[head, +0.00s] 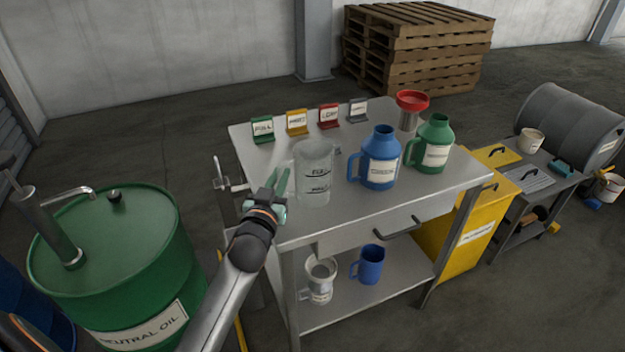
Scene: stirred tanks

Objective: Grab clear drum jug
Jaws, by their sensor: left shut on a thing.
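The clear jug (314,165) stands upright on the grey metal table, left of the blue jug. It is see-through, with dark lettering on its front. My left gripper (280,182) reaches in from the lower left, with its green fingers at the jug's left side. The gripper is shut on the clear jug, at the side where a handle would be; the handle itself is hard to make out. The jug's base appears to rest on the tabletop. My right gripper is not in view.
The table (450,180) also holds a blue jug (381,160), a green jug (432,147), a red funnel (411,101) and several small label stands (297,123) at the back. A green oil drum (150,250) stands left. A yellow bin (465,240) is right.

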